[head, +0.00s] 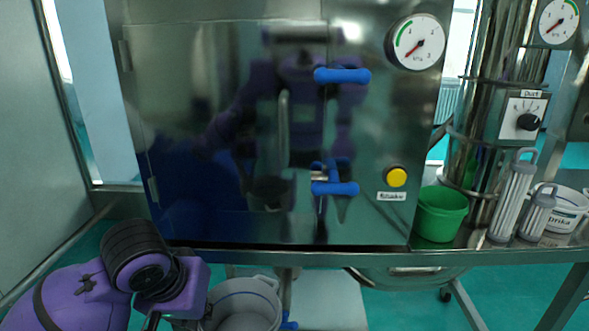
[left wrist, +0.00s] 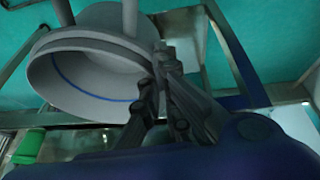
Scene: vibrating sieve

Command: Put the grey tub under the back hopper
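The grey tub (head: 245,301) is at the bottom of the head view, below the front edge of the steel bench, with its open top facing up. In the left wrist view the tub (left wrist: 95,78) shows its open mouth and a blue line around its inner wall. My left gripper's dark fingers (left wrist: 165,98) are at the tub's rim, one on each side of the wall, and look closed on it. In the head view my left arm is left of the tub and its fingertips are mostly hidden. My right gripper is not in view. I cannot identify the back hopper.
A steel cabinet (head: 220,130) with blue handles stands on the bench (head: 300,259). A green tub (head: 440,213), grey filter cartridges (head: 514,200) and a white bucket (head: 568,212) stand to its right. A bench leg is close to the grey tub's right side.

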